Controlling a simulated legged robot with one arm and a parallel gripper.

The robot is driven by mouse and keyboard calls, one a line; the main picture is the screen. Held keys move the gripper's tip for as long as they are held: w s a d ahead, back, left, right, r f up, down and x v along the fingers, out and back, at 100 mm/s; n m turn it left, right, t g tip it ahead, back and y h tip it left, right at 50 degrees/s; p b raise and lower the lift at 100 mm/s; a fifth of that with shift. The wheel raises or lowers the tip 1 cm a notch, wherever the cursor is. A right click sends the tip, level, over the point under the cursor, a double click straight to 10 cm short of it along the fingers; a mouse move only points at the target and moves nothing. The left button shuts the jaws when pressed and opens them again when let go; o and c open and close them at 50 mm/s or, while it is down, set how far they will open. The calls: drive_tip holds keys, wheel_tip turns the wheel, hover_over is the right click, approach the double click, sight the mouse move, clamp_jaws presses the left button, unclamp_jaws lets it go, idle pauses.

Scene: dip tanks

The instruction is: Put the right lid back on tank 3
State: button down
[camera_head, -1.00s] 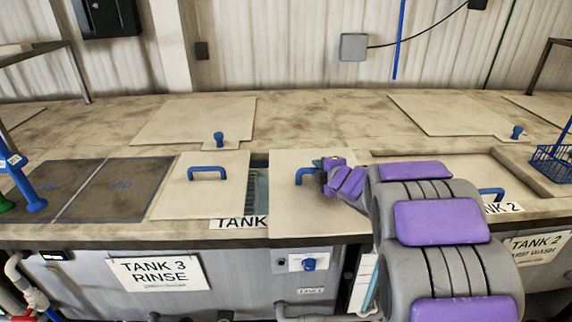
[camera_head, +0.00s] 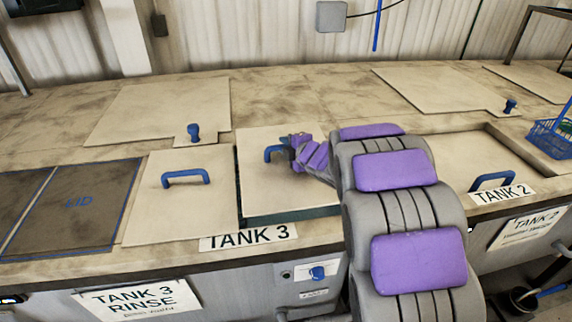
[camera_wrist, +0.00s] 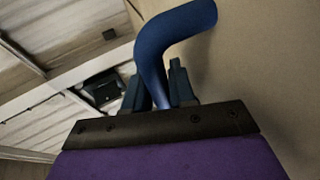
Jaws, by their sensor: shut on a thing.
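My gripper (camera_head: 290,148) is shut on the blue handle (camera_head: 272,155) of the cream right lid (camera_head: 285,187). The wrist view shows the handle (camera_wrist: 176,28) between my dark fingers (camera_wrist: 160,88), with the lid's pale face (camera_wrist: 262,75) at the right. The lid is over the right part of tank 3's opening, close beside the left lid (camera_head: 150,220). A dark teal strip (camera_head: 292,216) of the opening shows along the lid's front edge. My arm hides part of the lid's right side. I cannot tell whether the lid touches the rim.
The tank 3 label (camera_head: 250,237) is on the front ledge. The tank 2 lid (camera_head: 445,160) is at the right, near a blue wire basket (camera_head: 552,138). Flat panels (camera_head: 160,110) lie behind.

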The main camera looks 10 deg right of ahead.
sight(311, 178)
drive_tip(key=f, duration=0.1)
drive_tip(key=d+f+b, duration=0.1)
drive_tip(key=f, duration=0.1)
drive_tip(key=d+f+b, duration=0.1)
drive_tip(key=shift+f, duration=0.4)
drive_tip(key=shift+w+a+f, duration=0.1)
drive_tip(key=shift+f, duration=0.05)
drive_tip(key=shift+a, duration=0.7)
drive_tip(key=c, duration=1.3)
unclamp_jaws()
drive_tip(key=o, duration=0.4)
drive_tip(key=shift+d+f, duration=0.1)
drive_tip(key=shift+d, duration=0.45)
drive_tip(key=shift+c, duration=0.2)
drive_tip(key=shift+s+a, duration=0.15)
drive_tip(key=shift+s, duration=0.1)
drive_tip(key=shift+s+r, duration=0.2)
drive_tip(key=p+v, duration=0.2)
drive_tip(key=v, duration=0.9)
drive_tip(key=shift+s+p, duration=0.1)
drive_tip(key=shift+p, duration=0.2)
